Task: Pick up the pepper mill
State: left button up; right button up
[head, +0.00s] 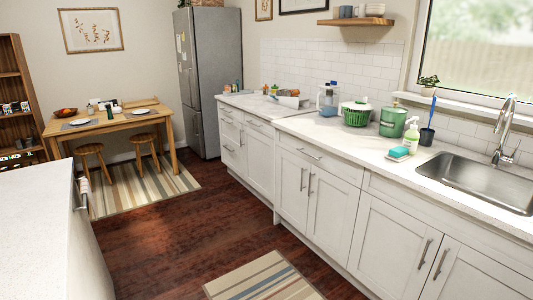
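I cannot clearly make out a pepper mill in the head view. The wooden dining table (137,121) at the far left holds several small items, among them a small dark green upright item (109,112) near its middle, too small to identify. Neither of my grippers is in view.
Two stools (91,160) stand at the table on a striped rug (150,190). A white island (40,220) is at near left. The long counter (335,134) at right holds a green basket (356,115), a green canister (393,122) and a sink (485,180).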

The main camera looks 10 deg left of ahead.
aim_at(110, 117)
jog(key=i+l, duration=0.2)
jog(key=i, duration=0.2)
jog(key=i+l+z, duration=0.1)
jog(key=i+l, duration=0.15)
jog(key=i, duration=0.15)
jog(key=i+j+u, duration=0.1)
jog(key=i+u, duration=1.35)
jog(key=i, duration=1.3)
jog(key=i+l, duration=0.15)
jog(key=i, duration=0.75)
jog(key=i+l, duration=0.15)
jog(key=i, duration=0.75)
